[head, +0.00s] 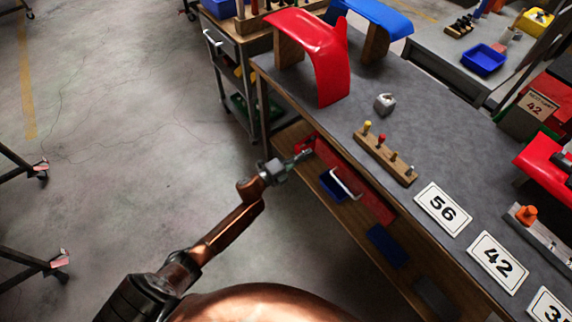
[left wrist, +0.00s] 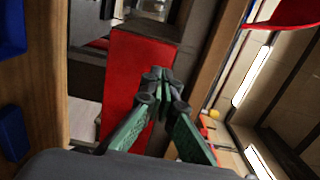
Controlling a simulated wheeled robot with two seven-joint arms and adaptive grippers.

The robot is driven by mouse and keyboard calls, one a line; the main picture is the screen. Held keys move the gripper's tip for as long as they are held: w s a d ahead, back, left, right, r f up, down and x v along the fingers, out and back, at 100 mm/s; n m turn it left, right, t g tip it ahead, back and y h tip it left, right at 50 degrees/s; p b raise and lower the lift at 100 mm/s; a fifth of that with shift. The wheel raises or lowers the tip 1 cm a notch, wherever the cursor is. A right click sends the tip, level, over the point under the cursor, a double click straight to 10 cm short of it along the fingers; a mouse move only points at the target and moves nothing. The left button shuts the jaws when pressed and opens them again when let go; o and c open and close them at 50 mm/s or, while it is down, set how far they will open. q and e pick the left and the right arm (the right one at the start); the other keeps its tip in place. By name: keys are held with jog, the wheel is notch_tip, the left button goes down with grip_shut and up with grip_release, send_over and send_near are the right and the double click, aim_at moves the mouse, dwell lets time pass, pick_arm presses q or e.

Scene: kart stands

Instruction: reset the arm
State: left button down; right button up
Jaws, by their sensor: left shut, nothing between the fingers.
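My left arm comes in from the bottom left of the head view, bent, with its copper forearm over the floor. My left gripper (head: 303,156) is shut and empty, in front of the workbench's near edge. In the left wrist view its green-sided fingers (left wrist: 160,76) meet at the tips, with nothing between them. A red surface (left wrist: 138,75) shows behind the fingers there; I cannot tell the gap. My right gripper is not in view.
The grey workbench (head: 335,122) holds a red fender (head: 318,50), a wooden peg block (head: 384,160) and number plates (head: 443,209). Its lower shelf holds a red case (head: 372,203) and blue bins (head: 386,245). A cart (head: 232,60) stands behind. The floor (head: 120,130) at left is largely clear.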

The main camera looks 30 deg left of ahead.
pick_arm(q)
jog(key=p+v, duration=0.1)
jog(key=v, duration=0.8)
jog(key=shift+p, duration=0.3)
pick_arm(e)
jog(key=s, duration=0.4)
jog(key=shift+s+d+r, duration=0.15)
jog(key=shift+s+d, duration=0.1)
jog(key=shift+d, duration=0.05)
pick_arm(q)
jog(key=shift+s+f, duration=0.1)
jog(key=shift+s, duration=0.05)
